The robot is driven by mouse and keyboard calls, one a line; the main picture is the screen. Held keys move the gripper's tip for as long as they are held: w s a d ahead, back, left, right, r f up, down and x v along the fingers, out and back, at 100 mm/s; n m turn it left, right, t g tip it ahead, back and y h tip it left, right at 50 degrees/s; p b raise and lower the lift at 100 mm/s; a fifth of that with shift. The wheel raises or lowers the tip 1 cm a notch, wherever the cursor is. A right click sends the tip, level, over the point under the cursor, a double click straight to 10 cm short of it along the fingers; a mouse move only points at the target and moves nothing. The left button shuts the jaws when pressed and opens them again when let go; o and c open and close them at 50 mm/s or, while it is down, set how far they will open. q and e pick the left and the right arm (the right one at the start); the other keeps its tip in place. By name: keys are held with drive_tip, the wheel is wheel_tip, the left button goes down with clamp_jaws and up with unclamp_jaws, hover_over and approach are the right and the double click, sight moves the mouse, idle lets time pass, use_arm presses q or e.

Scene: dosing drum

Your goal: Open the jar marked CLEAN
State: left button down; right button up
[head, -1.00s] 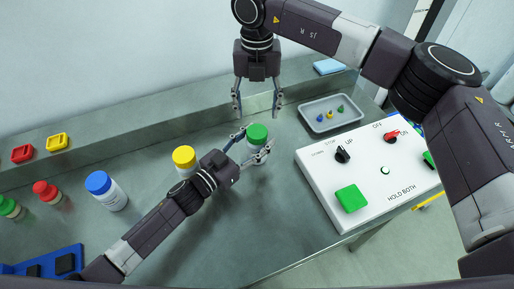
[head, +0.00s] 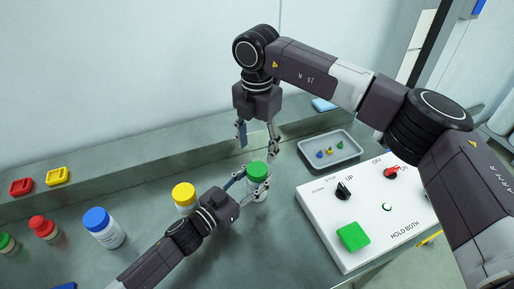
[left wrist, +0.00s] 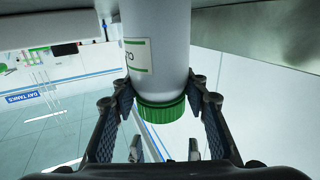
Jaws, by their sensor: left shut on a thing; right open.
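A white jar with a green lid (head: 257,169) stands on the grey bench. My left gripper (head: 256,182) is shut on this jar's body just below the lid. In the left wrist view the jar (left wrist: 160,50) appears lid down between the two fingers, with part of a white label showing. Its word cannot be made out. My right gripper (head: 258,149) is open and points down just above the green lid, one finger to each side. Jars with yellow (head: 184,191), blue (head: 101,225) and red lids (head: 43,228) stand to the left. I cannot read CLEAN on any jar.
A grey tray (head: 357,163) with small coloured parts lies to the right. A white control box (head: 335,215) with knobs and a green button stands in front of it. Red (head: 21,187) and yellow (head: 58,177) square pieces lie on the back ledge.

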sight(257, 168)
drive_tip(key=m, duration=0.5)
drive_tip(key=shift+m, duration=0.4)
drive_tip(key=m, duration=0.5)
drive_tip(key=shift+f, duration=4)
drive_tip(key=shift+c, duration=0.2)
drive_tip(key=c, duration=1.1)
drive_tip(key=o, duration=1.2)
drive_tip(key=shift+r, duration=0.1)
